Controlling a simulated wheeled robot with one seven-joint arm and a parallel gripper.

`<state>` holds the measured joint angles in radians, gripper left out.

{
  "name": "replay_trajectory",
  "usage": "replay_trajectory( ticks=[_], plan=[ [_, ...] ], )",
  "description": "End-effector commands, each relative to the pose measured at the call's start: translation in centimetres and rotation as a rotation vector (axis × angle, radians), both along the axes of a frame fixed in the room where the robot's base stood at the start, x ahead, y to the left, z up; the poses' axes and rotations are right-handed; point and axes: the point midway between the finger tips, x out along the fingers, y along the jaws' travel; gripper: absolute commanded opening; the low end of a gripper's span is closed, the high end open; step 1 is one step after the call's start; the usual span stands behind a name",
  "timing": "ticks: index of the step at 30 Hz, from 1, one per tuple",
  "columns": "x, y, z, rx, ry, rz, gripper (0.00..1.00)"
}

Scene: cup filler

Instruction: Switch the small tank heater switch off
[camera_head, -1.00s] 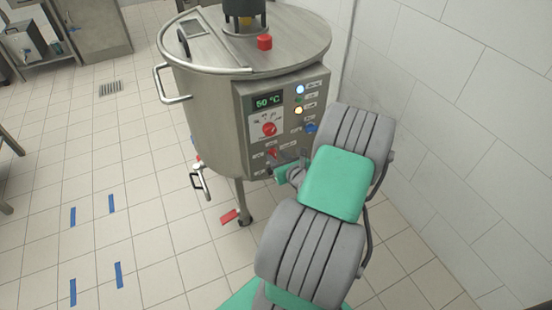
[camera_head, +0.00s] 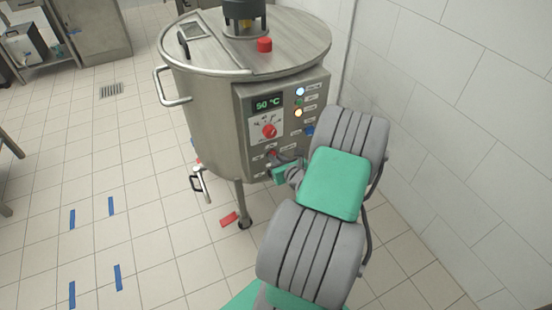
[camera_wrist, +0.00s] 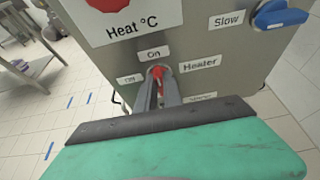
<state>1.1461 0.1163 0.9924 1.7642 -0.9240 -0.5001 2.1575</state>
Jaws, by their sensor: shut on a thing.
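The small tank (camera_head: 205,115) is a steel drum on legs with a control panel (camera_head: 285,90) on its front right side. The heater switch is a small red knob (camera_wrist: 158,72) among labels reading "On", "Off" and "Heater" in the wrist view. My gripper (camera_wrist: 158,88) is shut on this red knob, one finger on each side. In the head view my gripper (camera_head: 280,160) is at the lower part of the panel, and the fingers partly cover the switch. The knob's exact pointing direction is hard to tell.
A red temperature dial (camera_head: 269,131) sits above, under a green display (camera_head: 268,102) reading 50 °C. A blue knob (camera_wrist: 282,13) marked "Slow" is to the right. A white tiled wall (camera_head: 450,120) stands close on the right. Tiled floor lies open at left.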

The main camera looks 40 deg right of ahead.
Motion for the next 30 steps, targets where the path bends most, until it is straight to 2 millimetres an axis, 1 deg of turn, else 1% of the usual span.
replay_trajectory(
  ticks=[11,17,23,30],
  plan=[
    [0.00,0.02,0.04,-0.015,0.004,0.000,0.00],
    [0.04,0.19,0.06,-0.081,0.025,0.002,0.00],
    [0.09,0.38,0.03,-0.213,0.065,0.002,0.00],
    [0.17,0.61,-0.16,-0.426,0.126,0.002,0.00]
  ],
)
